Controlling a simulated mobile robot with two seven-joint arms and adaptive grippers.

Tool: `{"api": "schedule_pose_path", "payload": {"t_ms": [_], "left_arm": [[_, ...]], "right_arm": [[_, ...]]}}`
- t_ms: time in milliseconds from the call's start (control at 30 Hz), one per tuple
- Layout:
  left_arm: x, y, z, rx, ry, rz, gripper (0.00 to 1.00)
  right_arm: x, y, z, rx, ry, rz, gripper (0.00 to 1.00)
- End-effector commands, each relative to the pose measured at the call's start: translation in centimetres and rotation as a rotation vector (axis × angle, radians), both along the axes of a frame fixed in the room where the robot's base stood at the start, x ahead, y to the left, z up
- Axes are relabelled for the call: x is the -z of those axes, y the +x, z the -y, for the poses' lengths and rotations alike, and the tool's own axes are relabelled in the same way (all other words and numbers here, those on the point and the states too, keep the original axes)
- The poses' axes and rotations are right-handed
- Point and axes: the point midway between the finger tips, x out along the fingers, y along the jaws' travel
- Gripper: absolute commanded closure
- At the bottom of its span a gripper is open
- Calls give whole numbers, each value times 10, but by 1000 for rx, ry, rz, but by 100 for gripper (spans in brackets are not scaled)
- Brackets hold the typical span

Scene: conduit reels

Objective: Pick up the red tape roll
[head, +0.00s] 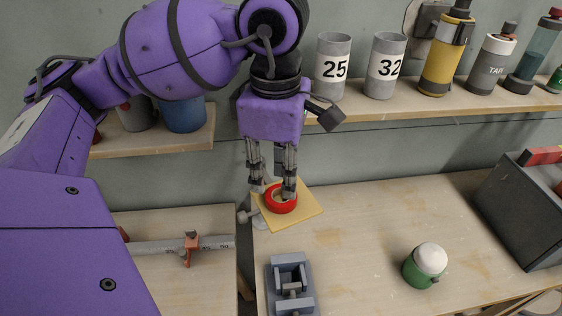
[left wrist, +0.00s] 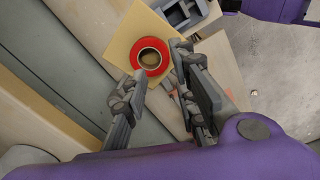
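The red tape roll (head: 270,206) lies flat on a square yellow-tan board (head: 308,214) on the bench. It also shows in the left wrist view (left wrist: 138,65), where its open centre is visible. My left gripper (head: 272,190) points down at the roll with its fingers apart. In the head view one fingertip overlaps the roll and the other is to its left. In the left wrist view the fingertips (left wrist: 163,60) are close to the roll's near side and right side. I cannot tell whether they touch it. My right gripper is in neither view.
A grey vise-like block (head: 292,290) stands in front of the board. A green jar with a white lid (head: 430,262) stands to the right, with a dark bin (head: 525,215) beyond. A grey conduit in an orange clamp (head: 190,247) lies left.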

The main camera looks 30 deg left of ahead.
Motion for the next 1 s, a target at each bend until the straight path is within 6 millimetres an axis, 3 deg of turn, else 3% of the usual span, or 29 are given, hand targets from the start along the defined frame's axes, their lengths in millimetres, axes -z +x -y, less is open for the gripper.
{"api": "schedule_pose_path", "payload": {"t_ms": [33, 167, 433, 700, 900, 1000], "left_arm": [[12, -1, 0, 0, -1, -10, 74], [21, -1, 1, 0, -2, -9, 74], [62, -3, 4, -1, -3, -13, 74], [62, -2, 4, -1, -5, -6, 74], [62, -2, 4, -1, -5, -6, 100], [62, -2, 4, -1, -5, -6, 100]], "right_arm": [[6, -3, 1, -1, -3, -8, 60], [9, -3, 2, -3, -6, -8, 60], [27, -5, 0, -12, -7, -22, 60], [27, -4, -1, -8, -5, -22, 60], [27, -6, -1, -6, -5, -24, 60], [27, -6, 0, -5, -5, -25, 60]]}}
